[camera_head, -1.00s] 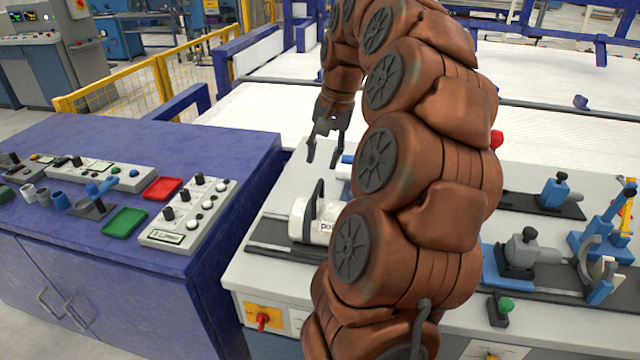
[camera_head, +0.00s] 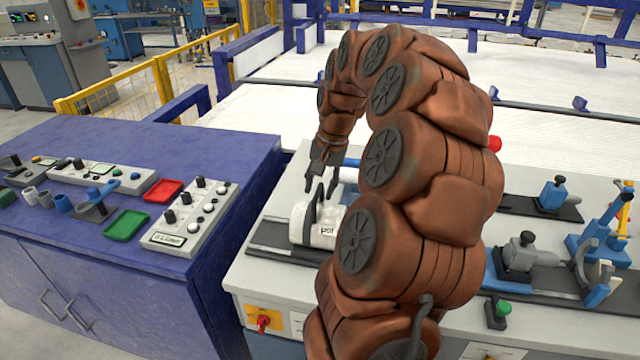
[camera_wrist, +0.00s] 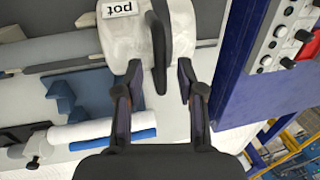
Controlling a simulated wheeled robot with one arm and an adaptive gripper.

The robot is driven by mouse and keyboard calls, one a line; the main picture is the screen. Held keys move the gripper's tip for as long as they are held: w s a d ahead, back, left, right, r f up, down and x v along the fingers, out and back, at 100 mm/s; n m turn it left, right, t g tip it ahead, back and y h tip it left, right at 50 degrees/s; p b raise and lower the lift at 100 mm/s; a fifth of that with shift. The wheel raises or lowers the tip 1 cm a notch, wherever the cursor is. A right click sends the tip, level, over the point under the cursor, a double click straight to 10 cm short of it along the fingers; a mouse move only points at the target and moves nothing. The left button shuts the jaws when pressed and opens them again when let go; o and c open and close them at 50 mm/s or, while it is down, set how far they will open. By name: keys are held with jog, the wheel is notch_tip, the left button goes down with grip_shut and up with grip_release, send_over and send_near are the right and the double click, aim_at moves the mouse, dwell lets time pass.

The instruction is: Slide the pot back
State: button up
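The pot (camera_head: 322,229) is a white block labelled "pot" with a dark upright handle (camera_head: 313,212). It sits on a dark rail on the grey bench, left of my arm in the head view. In the wrist view the pot (camera_wrist: 126,42) is at the top centre, with its handle (camera_wrist: 159,55) reaching down toward the gap between my fingers. My gripper (camera_head: 322,187) is open just above and behind the handle. In the wrist view my gripper (camera_wrist: 157,82) has its two fingers apart on either side of the handle's end, with no grip visible.
The dark rail (camera_head: 265,236) runs along the grey bench (camera_head: 262,277). A blue cabinet (camera_head: 225,160) with control boxes and trays stands close on the left. Blue clamps (camera_head: 555,192) and other fixtures are on the bench to the right. A white surface (camera_head: 270,115) lies behind.

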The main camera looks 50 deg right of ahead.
grip_shut()
dwell(0.3)
dwell(0.5)
